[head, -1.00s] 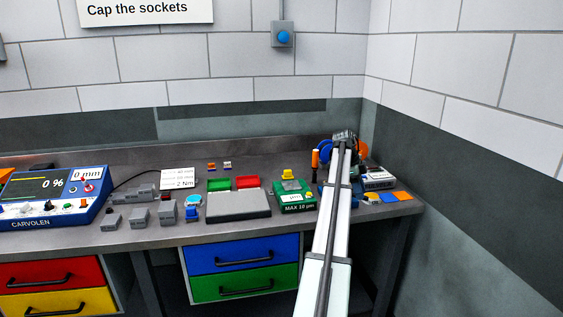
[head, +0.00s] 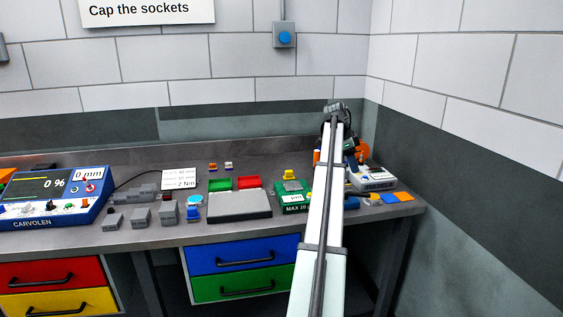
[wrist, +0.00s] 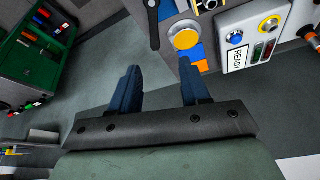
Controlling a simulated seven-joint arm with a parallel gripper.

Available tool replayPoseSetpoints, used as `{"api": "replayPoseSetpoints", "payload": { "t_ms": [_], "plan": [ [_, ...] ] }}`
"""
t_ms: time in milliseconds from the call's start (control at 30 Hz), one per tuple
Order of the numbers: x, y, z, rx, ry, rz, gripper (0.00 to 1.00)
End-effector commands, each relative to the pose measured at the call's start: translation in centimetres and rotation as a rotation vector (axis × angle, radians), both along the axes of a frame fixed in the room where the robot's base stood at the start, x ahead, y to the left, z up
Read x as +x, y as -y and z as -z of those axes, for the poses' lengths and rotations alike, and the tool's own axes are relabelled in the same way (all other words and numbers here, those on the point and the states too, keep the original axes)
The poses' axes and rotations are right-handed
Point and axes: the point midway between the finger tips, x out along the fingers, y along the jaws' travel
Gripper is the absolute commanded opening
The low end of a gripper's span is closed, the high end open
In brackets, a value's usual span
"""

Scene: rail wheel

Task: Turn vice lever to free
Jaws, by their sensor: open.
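My gripper (wrist: 159,67) is open and empty in the wrist view, its two dark blue fingers spread apart. A dark lever with a rounded end (wrist: 153,22) shows at the top of the wrist view, beyond the fingertips and apart from them. It may be the vice lever, but I cannot tell for sure. A round golden disc (wrist: 185,39) lies to its right. In the head view my arm covers much of the bench's right end, so I cannot make out the vice or the lever there.
A white box with a READY label (wrist: 264,52) stands right of the fingers; the head view shows a white box (head: 371,178) at the bench's right end. Orange (head: 402,194) and blue squares lie before it. A green box (head: 294,201) stands left of my arm.

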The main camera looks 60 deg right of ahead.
Motion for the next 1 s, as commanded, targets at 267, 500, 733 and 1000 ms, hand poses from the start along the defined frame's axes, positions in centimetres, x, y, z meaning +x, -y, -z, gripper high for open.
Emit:
{"api": "replayPoseSetpoints", "payload": {
  "t_ms": [267, 500, 733, 1000],
  "plan": [
    [1.1, -0.3, -2.7, 0.015, -0.011, -0.083, 0.46],
    [2.2, 0.4, -2.2, 0.012, 0.001, -0.329, 0.46],
    [5.2, -0.8, -1.4, -0.012, 0.029, -0.522, 0.46],
    [9.0, -2.9, -0.9, -0.024, 0.05, -0.597, 0.46]
  ]
}}
